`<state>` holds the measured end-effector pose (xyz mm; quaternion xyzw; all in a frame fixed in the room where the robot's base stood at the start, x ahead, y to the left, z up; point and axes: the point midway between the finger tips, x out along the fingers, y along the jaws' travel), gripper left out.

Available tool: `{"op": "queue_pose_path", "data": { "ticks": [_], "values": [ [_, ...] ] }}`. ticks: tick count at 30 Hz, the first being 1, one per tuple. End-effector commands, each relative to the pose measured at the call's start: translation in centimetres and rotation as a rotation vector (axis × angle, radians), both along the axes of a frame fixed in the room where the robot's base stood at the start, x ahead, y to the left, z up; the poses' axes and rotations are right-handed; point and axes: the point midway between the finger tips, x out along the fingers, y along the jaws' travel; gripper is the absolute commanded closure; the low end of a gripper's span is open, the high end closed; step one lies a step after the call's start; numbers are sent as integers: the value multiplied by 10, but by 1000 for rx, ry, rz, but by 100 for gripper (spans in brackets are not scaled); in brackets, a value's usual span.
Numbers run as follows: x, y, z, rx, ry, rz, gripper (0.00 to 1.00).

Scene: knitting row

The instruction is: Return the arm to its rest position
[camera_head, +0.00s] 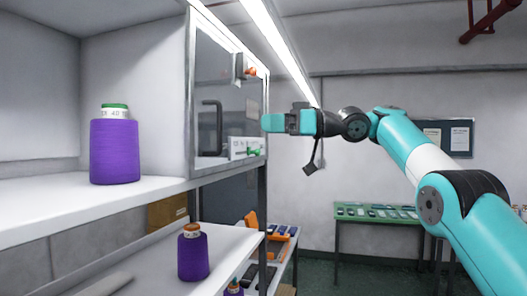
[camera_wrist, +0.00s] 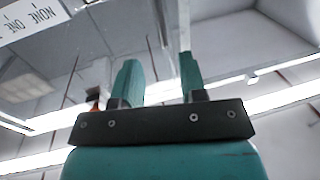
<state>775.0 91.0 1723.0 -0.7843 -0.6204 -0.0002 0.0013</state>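My arm reaches in from the right side of the head view, teal and white, bent at the elbow. My gripper (camera_head: 268,123) points left, held in the air in front of the glass-doored cabinet (camera_head: 222,95). In the wrist view my gripper (camera_wrist: 159,62) has its two teal fingers apart, with nothing between them. Whether the fingertips touch the cabinet cannot be told.
A large purple yarn cone (camera_head: 115,150) stands on the upper white shelf (camera_head: 60,205) at left. A smaller purple cone (camera_head: 193,257) stands on the lower shelf (camera_head: 150,262). A green table (camera_head: 375,222) stands behind.

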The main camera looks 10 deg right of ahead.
Motion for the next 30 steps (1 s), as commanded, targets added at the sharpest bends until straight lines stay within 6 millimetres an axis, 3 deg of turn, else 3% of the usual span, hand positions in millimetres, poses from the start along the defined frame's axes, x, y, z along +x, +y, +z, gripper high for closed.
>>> {"op": "queue_pose_path", "data": {
  "ticks": [8, 14, 19, 23, 30],
  "values": [
    [2, 10, -14, -17, 48, -43, 62],
    [-7, 34, -69, -106, 209, -168, 62],
    [-44, 45, -143, -239, 369, -263, 62],
    [-91, 44, -214, -370, 497, -317, 62],
    [-214, 18, -359, -653, 721, -372, 62]
  ]
}}
